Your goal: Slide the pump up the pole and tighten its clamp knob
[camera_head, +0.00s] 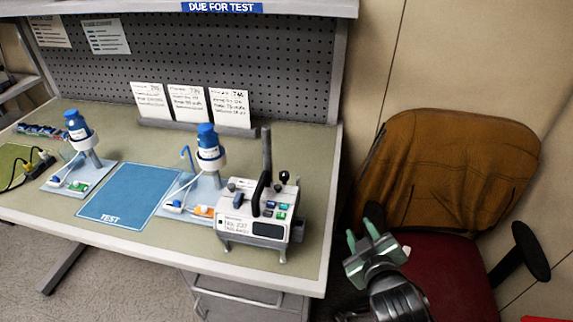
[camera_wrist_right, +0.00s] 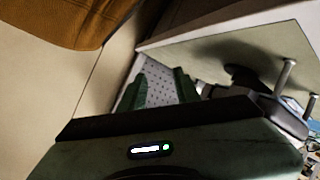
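A white box-shaped pump (camera_head: 250,228) with a black handle, a small display and coloured buttons stands at the bench's front right corner. A dark upright pole (camera_head: 267,150) rises behind it; whether the pump is clamped to it I cannot tell. A black knob (camera_head: 284,176) sticks up at the pump's top right; I cannot tell whether it is the clamp knob. My right gripper (camera_head: 362,236) is right of the pump, beyond the bench edge, its green fingers apart and empty. The fingers also show in the right wrist view (camera_wrist_right: 165,88). My left gripper is out of view.
Two stands with blue-capped bottles (camera_head: 77,127) (camera_head: 208,143) flank a blue TEST mat (camera_head: 130,193). Cards (camera_head: 187,103) lean against the pegboard (camera_head: 200,60). An orange-backed chair (camera_head: 450,160) with a red seat stands right of the bench, close to my right gripper.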

